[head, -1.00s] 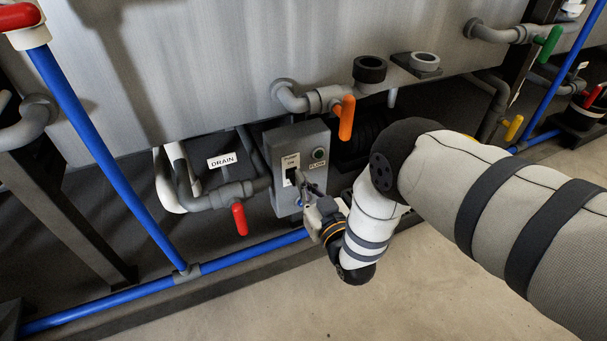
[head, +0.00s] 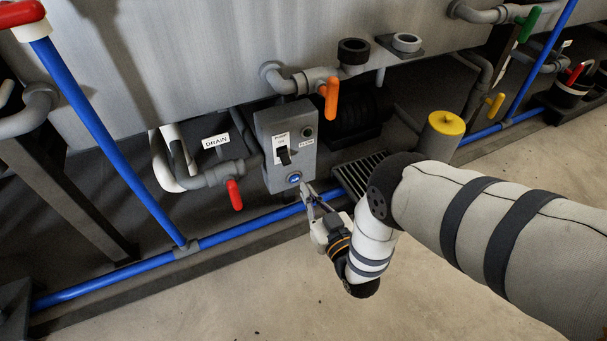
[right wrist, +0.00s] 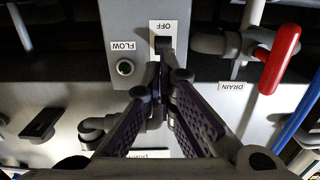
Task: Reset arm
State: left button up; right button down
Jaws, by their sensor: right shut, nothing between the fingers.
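My right gripper (head: 307,192) is at the lower front of the grey switch box (head: 305,165), with its arm coming in from the right. Its fingers are together and empty; in the right wrist view the fingertips (right wrist: 163,75) overlap the box in the picture. Whether they touch it, I cannot tell. The switch also shows in the right wrist view (right wrist: 163,43), upside down, by the word OFF. My left gripper is out of view.
A red drain handle (head: 234,195) is left of the box. An orange valve handle (head: 331,98) hangs above right. A blue pipe (head: 235,236) runs low along the frame. A yellow-topped cylinder (head: 446,123) stands behind my arm. The floor (head: 240,300) in front is bare.

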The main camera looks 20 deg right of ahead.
jog(key=shift+s+f, duration=0.2)
jog(key=shift+s, duration=0.05)
